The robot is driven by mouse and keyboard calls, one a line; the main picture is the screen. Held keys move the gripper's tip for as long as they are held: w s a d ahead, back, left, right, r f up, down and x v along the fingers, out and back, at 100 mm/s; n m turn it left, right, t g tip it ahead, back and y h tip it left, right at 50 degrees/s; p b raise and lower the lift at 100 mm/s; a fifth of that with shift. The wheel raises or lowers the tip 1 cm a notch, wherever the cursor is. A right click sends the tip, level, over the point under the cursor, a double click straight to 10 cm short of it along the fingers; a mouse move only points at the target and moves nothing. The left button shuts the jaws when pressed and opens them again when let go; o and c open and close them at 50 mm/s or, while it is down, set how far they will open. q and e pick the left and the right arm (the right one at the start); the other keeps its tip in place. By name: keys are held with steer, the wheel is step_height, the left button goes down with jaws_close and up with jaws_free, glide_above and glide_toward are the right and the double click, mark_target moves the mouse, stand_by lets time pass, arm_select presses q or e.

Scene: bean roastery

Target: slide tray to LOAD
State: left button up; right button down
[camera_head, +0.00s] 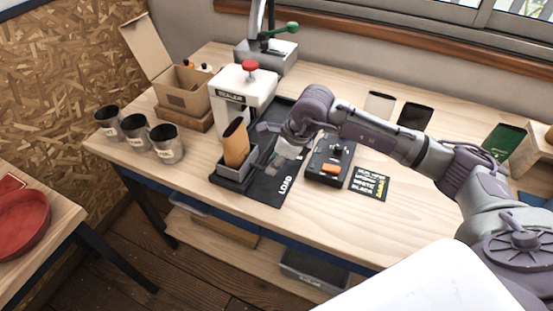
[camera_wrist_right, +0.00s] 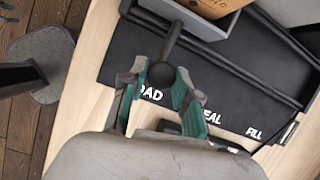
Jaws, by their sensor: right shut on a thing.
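The grey tray (camera_head: 229,177) sits on the black station base (camera_head: 268,190) in front of the sealer, with a brown-orange pouch (camera_head: 236,143) upright in it. The tray (camera_wrist_right: 205,29) also shows at the top of the right wrist view, with the pouch partly cut off. My right gripper (camera_wrist_right: 160,74) is shut on the tray's dark handle (camera_wrist_right: 170,45). In the head view my right gripper (camera_head: 279,148) is at the tray's right side. The white word LOAD (camera_head: 286,186) is on the base beside the tray; a finger hides part of it in the wrist view. My left gripper is not in view.
The white sealer (camera_head: 240,88) with a red knob stands behind the tray. Several metal cups (camera_head: 166,144) stand at the left. A black control box (camera_head: 329,160) and a black sign (camera_head: 370,183) lie right of the base. The front table strip is clear.

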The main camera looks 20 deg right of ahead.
steer(key=shift+s+a, duration=0.1)
steer(key=shift+a, duration=0.05)
steer(key=c, duration=0.9)
jaws_free()
steer(key=shift+o, duration=0.2)
steer(key=shift+r, duration=0.15)
steer(key=shift+s+d+r, duration=0.1)
steer(key=shift+d+r, duration=0.1)
steer(key=shift+r, duration=0.2)
steer(key=v, duration=1.1)
steer(key=shift+a+f, duration=0.1)
